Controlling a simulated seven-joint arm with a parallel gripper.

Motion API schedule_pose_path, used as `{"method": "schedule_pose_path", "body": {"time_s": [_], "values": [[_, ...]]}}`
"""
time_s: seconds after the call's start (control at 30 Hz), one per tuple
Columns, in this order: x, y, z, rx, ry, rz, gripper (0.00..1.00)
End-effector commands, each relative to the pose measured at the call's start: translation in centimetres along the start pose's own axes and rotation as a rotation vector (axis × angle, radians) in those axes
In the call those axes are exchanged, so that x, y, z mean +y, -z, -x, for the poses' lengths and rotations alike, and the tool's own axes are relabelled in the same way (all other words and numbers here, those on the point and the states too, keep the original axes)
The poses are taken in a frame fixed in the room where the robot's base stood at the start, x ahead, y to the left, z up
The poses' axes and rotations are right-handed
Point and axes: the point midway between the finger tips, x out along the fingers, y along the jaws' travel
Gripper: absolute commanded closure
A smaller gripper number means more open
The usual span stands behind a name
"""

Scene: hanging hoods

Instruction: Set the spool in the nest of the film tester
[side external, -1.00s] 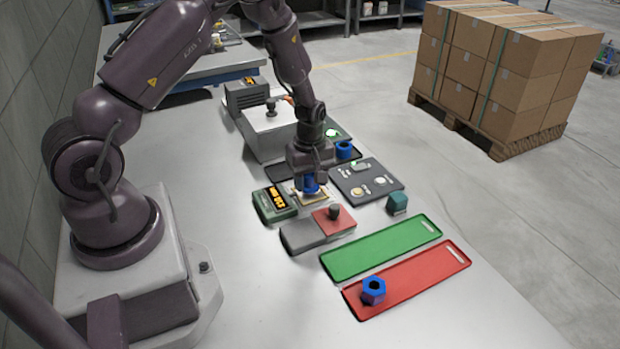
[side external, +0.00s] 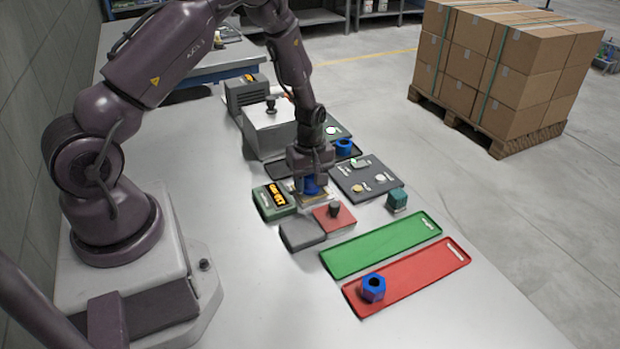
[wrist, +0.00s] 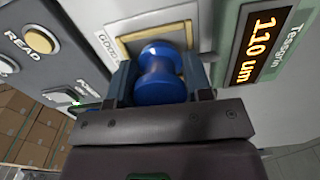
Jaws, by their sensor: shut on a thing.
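The blue spool (wrist: 160,75) is upright between the two fingers of my gripper (wrist: 160,84), which is shut on it. In the wrist view it is over the cream-framed nest (wrist: 178,32) of the film tester; its lower end and any contact with the nest are hard to see. The tester's green display housing (wrist: 262,45) reads about 110 um in orange. In the side view my gripper (side external: 310,178) points down at the nest, with the blue spool (side external: 311,187) low between its fingers, beside the green display box (side external: 274,201).
A dark button panel (side external: 365,178) lies right of the nest. A grey block with a red plate and dark knob (side external: 333,212) stands in front. Green tray (side external: 380,247) and red tray (side external: 420,273) lie nearer; the red one holds a blue hex piece (side external: 373,287). Another blue piece (side external: 343,147) sits behind.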

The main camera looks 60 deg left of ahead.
Motion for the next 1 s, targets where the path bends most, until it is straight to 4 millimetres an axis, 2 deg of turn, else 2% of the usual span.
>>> {"method": "schedule_pose_path", "body": {"time_s": [0.2, 0.23, 0.33, 0.37, 0.73, 0.77, 1.0], "values": [[0.01, 0.00, -0.34, 0.000, 0.000, 0.000, 0.80], [0.01, 0.00, -0.35, 0.000, 0.000, 0.000, 0.52], [0.05, 0.00, -0.34, 0.001, -0.002, 0.000, 0.29], [0.08, 0.00, -0.34, 0.001, -0.003, 0.000, 0.24], [0.34, -0.09, -0.38, 0.001, -0.009, -0.003, 0.27], [0.32, -0.12, -0.40, 0.001, -0.009, -0.003, 0.41], [0.31, -0.13, -0.38, 0.001, -0.008, -0.004, 0.43]]}}
